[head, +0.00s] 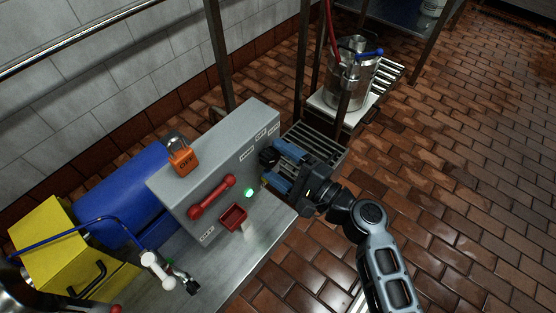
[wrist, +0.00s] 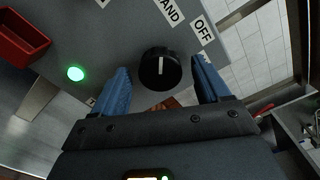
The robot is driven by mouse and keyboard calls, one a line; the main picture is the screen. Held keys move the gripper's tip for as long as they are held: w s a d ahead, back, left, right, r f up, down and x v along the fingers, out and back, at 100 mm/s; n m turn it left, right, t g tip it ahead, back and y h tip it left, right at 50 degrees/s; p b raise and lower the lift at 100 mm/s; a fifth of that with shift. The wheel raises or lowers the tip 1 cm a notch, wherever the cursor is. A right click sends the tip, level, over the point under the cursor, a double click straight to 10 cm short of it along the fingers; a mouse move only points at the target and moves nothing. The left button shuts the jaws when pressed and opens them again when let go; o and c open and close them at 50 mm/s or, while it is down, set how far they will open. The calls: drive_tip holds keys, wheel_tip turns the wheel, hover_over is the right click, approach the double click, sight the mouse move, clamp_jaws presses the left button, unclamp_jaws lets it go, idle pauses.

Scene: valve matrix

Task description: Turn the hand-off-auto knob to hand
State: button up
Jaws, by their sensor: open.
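The black knob (wrist: 148,70) is on the grey panel face in the wrist view, with a white line mark standing nearly upright in the picture. The HAND label (wrist: 171,11) is above it, partly cut off, and the OFF label (wrist: 202,31) is up and to the right. The line runs closer to the HAND label's direction than to OFF's. My gripper (wrist: 160,64) is open, with one blue finger on each side of the knob and visible gaps. In the head view, my gripper (head: 281,164) is at the panel's right end, beside the dark knob (head: 267,155).
The grey control box (head: 215,150) also carries a red handle (head: 211,197), a lit green lamp (head: 249,193), a red open box (head: 233,217) and an orange padlock (head: 181,156) on top. A metal pot (head: 350,85) stands behind. The tiled floor at right is clear.

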drive_tip(key=p+v, duration=0.1)
drive_tip(key=v, duration=0.6)
drive_tip(key=shift+s+d, duration=0.15)
drive_tip(key=shift+d, duration=0.05)
drive_tip(key=s+d+f+n+h, duration=0.1)
drive_tip(key=s+d+f+h, duration=0.4)
drive_tip(key=s+f, duration=0.3)
drive_tip(key=s+d+r+n+h, duration=0.25)
drive_tip(key=s+d+h, duration=0.4)
drive_tip(key=s, duration=0.65)
drive_tip(key=s+d+r+n+t+h, duration=0.1)
drive_tip(key=s+d+r+n+t, duration=0.1)
drive_tip(key=s+r+n, duration=0.55)
drive_tip(key=s+d+r+n+t+h, duration=0.2)
drive_tip(key=s+d+r, duration=0.15)
drive_tip(key=r, duration=0.75)
wheel_tip(320, 180, up, 21)
drive_tip(key=p, duration=2.1)
drive_tip(key=shift+a, duration=0.35)
